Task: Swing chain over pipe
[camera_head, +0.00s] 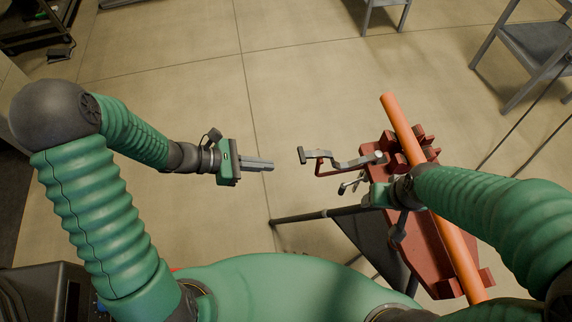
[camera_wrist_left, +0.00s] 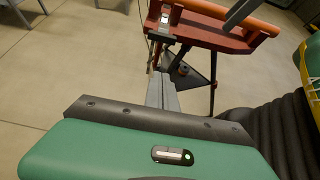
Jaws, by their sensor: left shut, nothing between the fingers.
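The orange pipe (camera_head: 405,130) lies lengthwise across a red vise stand (camera_head: 425,250), right of centre in the head view. Both also show in the left wrist view, the pipe (camera_wrist_left: 220,14) at the top and the red stand (camera_wrist_left: 205,35) below it. A grey bent piece (camera_head: 345,162), possibly the chain or its end, sticks out left from the vise. My left gripper (camera_head: 272,166) is shut and empty, left of that piece and apart from it. Its fingers (camera_wrist_left: 162,88) show in the left wrist view. My right gripper (camera_head: 372,196) is against the vise's near left side; its fingers are unclear.
The stand's dark legs (camera_head: 315,215) and a dark tray (camera_head: 370,240) spread below it. Grey tables (camera_head: 535,50) stand at the upper right. The floor (camera_head: 180,80) left of the vise is clear.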

